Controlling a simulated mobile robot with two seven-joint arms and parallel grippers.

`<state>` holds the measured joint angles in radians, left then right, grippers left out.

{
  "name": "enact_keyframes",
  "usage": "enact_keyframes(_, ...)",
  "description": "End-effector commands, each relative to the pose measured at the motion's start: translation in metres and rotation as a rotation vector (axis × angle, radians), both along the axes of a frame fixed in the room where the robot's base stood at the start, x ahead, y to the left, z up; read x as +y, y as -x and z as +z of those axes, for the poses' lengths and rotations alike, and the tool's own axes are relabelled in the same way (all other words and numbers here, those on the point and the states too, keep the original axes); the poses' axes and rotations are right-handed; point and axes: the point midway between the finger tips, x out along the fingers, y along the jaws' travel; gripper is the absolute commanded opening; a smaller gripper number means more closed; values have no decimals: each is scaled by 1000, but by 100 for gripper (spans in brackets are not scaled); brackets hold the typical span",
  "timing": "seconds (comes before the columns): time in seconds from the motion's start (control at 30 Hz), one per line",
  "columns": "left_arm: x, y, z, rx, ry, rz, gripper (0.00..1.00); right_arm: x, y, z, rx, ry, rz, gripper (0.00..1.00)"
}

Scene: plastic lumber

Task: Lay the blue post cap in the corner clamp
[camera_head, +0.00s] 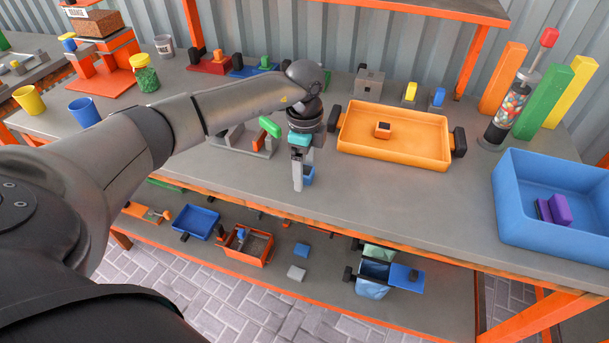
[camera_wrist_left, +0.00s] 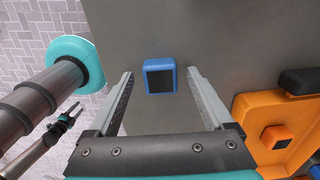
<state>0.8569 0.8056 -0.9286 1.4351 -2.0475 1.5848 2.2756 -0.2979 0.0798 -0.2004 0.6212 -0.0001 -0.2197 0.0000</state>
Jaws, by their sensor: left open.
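The blue post cap (camera_wrist_left: 159,76) lies on the grey bench top, a small blue square with a dark middle. In the left wrist view it sits between the fingertips of my left gripper (camera_wrist_left: 160,88), apart from both fingers. In the head view the cap (camera_head: 309,176) shows partly behind the fingers. My left gripper (camera_head: 299,184) is open, empty and points down over the bench near its front edge. A grey fixture with a green handle, seemingly the corner clamp (camera_head: 262,149), stands left of the gripper, partly hidden by my arm. My right gripper is not seen.
An orange tray (camera_head: 390,162) with dark handles holds a small orange block, right of my gripper. A blue bin (camera_head: 550,240) with purple pieces stands far right. Yellow (camera_head: 29,99) and blue cups (camera_head: 84,112) stand left. Bench between tray and blue bin is clear.

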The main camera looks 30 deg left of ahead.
Motion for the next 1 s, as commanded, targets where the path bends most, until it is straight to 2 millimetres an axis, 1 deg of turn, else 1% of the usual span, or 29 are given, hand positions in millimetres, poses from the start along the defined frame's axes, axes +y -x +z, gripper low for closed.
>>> enact_keyframes(0.03,0,0,-4,0,0,0,85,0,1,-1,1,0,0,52)
enact_keyframes(0.23,0,0,-3,-1,0,0,85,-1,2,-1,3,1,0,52)
enact_keyframes(0.9,1,0,-3,-2,0,0,10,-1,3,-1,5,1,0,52)
enact_keyframes(1.0,1,0,-3,-2,0,0,0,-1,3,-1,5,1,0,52)
